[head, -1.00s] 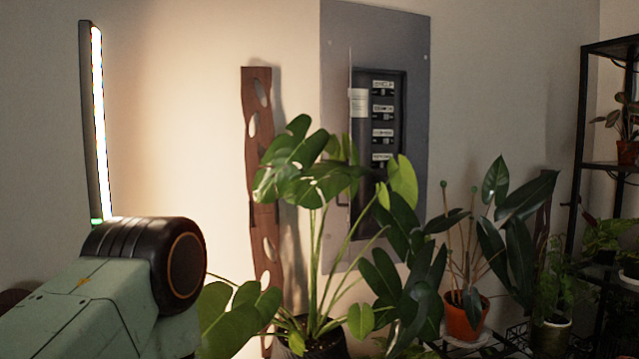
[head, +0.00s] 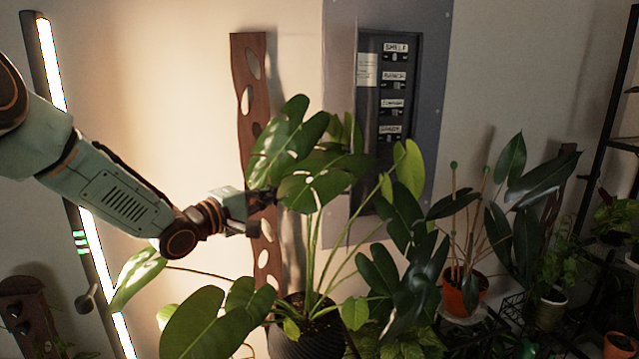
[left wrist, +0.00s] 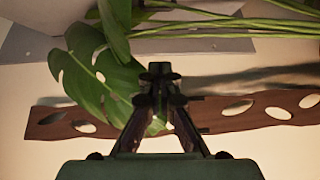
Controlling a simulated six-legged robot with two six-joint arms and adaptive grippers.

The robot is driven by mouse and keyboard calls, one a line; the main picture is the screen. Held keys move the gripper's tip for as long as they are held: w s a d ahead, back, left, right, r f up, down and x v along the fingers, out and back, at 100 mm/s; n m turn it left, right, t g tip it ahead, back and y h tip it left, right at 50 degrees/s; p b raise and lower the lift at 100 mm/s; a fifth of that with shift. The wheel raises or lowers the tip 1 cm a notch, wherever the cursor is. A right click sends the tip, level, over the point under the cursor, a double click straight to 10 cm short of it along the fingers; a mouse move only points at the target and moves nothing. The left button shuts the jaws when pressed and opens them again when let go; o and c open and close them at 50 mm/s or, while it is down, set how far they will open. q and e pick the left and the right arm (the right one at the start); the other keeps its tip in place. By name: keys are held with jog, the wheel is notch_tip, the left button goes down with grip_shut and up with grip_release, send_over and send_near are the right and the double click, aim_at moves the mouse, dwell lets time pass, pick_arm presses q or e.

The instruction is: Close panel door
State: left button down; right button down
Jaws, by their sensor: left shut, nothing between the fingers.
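The grey electrical panel (head: 430,110) is on the wall behind the plants. Its dark recess shows a column of labelled switches (head: 394,78). The panel door (head: 354,110) stands open, a thin sheet seen nearly edge-on at the left side of the recess. Its lower part is hidden by leaves. My left gripper (head: 266,197) is shut and empty, left of the door and lower, among the leaves of the large split-leaf plant (head: 325,195). In the left wrist view the closed fingertips (left wrist: 160,75) overlap a leaf; I cannot tell if they touch it. My right gripper is out of view.
A wooden plank with oval holes (head: 250,85) stands against the wall behind my left gripper. A lit light bar (head: 92,240) leans at left. A potted plant (head: 462,290) and black shelving (head: 605,130) stand at right. Leaves crowd the space below the panel.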

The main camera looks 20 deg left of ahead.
aim_at(337, 183)
pick_arm(q)
jog(key=shift+y, duration=0.4)
jog(key=w+d, duration=0.5)
jog(key=d, duration=0.1)
jog(key=w+d+p, duration=0.1)
jog(key=w+d, duration=0.2)
jog(key=shift+w+d, duration=0.3)
jog(key=shift+d, duration=0.1)
jog(key=shift+n+t, duration=0.3)
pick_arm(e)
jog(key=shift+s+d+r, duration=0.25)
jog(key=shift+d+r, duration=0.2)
